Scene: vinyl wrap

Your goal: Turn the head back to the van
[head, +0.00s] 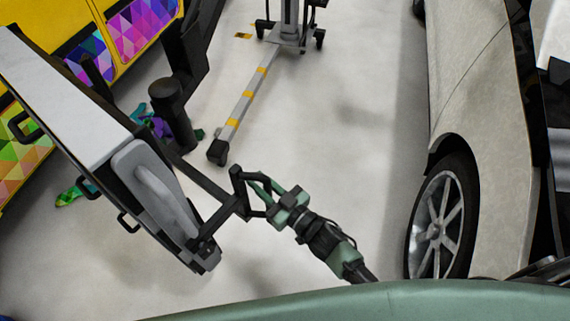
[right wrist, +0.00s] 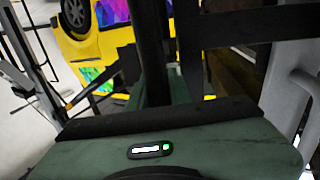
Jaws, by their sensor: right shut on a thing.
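The yellow van (head: 60,22) with multicoloured triangle wrap panels (head: 138,28) is at the upper left of the head view, partly cut off. It also shows at the top of the right wrist view (right wrist: 110,53), with one wheel visible. My right gripper (head: 262,192) is in the middle of the head view, shut on the black handle frame (head: 236,196) of a cart. My left gripper is not in view.
The cart (head: 75,85) has a pale top and a grey end handle (head: 155,190). A wheeled stand (head: 290,35) with a striped leg is at the top. A pale car (head: 470,90) is on the right. Colourful scraps (head: 155,122) lie near the van.

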